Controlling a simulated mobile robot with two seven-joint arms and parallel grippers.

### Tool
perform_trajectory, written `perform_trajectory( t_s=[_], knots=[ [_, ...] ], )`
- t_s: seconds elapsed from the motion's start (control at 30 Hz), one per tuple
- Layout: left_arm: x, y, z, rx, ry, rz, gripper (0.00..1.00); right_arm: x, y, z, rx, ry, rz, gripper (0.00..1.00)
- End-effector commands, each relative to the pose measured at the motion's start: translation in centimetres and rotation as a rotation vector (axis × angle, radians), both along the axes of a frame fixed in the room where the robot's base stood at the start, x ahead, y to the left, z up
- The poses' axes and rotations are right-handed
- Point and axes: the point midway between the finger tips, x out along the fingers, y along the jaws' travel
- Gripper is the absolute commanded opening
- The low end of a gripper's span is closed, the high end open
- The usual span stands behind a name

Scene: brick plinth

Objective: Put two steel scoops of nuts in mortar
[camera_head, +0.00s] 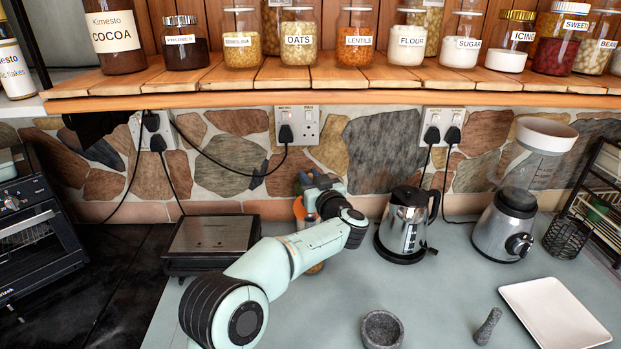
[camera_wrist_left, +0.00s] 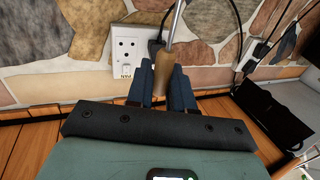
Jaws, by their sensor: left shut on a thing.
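My left gripper (camera_head: 318,188) is near the back wall, left of the kettle. In the left wrist view its dark fingers (camera_wrist_left: 165,92) are shut on the wooden handle of the scoop (camera_wrist_left: 163,72), whose thin steel shaft runs out of the top of the picture. The scoop's bowl is not visible. The grey stone mortar (camera_head: 381,331) stands upright on the counter at the front, apart from the gripper. A partly hidden jar (camera_head: 315,268) shows below my left arm; I cannot tell whether it holds nuts. My right gripper is not in view.
A steel kettle (camera_head: 407,225) and a blender (camera_head: 508,225) stand at the back right. A grey pestle (camera_head: 488,326) and a white tray (camera_head: 555,315) lie at the front right. A flat grill (camera_head: 210,240) is left of my arm. The counter between kettle and mortar is clear.

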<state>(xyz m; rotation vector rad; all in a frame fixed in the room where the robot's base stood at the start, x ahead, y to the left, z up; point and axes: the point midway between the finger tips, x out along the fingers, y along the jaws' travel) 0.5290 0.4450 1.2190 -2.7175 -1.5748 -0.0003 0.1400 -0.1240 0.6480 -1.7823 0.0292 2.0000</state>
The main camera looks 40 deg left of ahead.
Motion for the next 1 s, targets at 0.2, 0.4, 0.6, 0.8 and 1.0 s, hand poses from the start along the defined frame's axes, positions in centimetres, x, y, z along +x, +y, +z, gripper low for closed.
perform_trajectory(
  t_s=[0.2,0.4,0.6,0.8,1.0],
  knots=[
    [-0.1,0.0,-2.2,0.001,0.004,0.0,0.0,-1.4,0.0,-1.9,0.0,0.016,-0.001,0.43],
    [-0.1,0.0,-3.7,0.001,0.004,0.0,0.0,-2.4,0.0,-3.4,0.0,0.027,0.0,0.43],
    [0.0,0.0,-5.3,0.001,0.003,-0.001,0.0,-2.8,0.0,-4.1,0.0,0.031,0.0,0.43],
    [0.0,0.0,-7.2,0.0,0.004,-0.001,0.0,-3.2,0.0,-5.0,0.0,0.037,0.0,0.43],
    [0.0,0.0,-8.9,0.001,0.003,0.0,0.0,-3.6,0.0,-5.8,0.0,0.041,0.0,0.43]
  ],
)
